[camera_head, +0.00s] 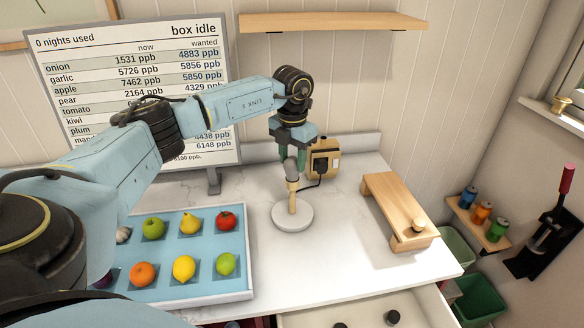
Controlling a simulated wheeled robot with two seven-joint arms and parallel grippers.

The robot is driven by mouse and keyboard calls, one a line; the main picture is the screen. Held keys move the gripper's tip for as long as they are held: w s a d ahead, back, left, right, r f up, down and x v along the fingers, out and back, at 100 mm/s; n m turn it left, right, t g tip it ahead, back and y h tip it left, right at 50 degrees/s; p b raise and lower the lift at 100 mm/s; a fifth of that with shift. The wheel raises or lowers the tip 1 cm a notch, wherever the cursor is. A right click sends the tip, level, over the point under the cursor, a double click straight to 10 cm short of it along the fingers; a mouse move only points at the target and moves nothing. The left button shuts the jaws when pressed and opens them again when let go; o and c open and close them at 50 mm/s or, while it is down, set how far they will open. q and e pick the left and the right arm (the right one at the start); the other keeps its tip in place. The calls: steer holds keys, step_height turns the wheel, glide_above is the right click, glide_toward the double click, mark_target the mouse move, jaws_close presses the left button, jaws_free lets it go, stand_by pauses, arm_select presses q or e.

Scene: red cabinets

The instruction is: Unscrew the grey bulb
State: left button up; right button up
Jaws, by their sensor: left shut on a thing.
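A small lamp stands on the white counter, with a round white base (292,218) and a short tan stem (292,200). The grey bulb (291,170) sits at the top of the stem, upright. My left gripper (292,162) points down from above, its green fingers shut on the grey bulb and partly hiding it. Whether the bulb's thread is still in the socket cannot be told. My right gripper is out of view.
A tan box (324,158) with a dark cable stands behind the lamp. A blue fruit tray (200,292) lies at left, before a sign board (80,50). A wooden stand (392,203) bearing a small round piece is at right. Green bins (478,298) stand beyond the counter's right edge.

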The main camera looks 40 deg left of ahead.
arm_select(q)
steer(key=shift+r+n+p, duration=0.1)
steer(key=shift+n+p, duration=0.45)
steer(key=shift+n, duration=0.95)
steer(key=n+p, duration=0.2)
steer(key=n, duration=0.1)
steer(key=shift+n+p, duration=0.35)
steer(key=shift+n, duration=0.65)
steer(key=n+p, duration=0.2)
steer(key=n, duration=0.1)
steer(key=shift+n+p, duration=0.5)
steer(key=shift+n, duration=0.5)
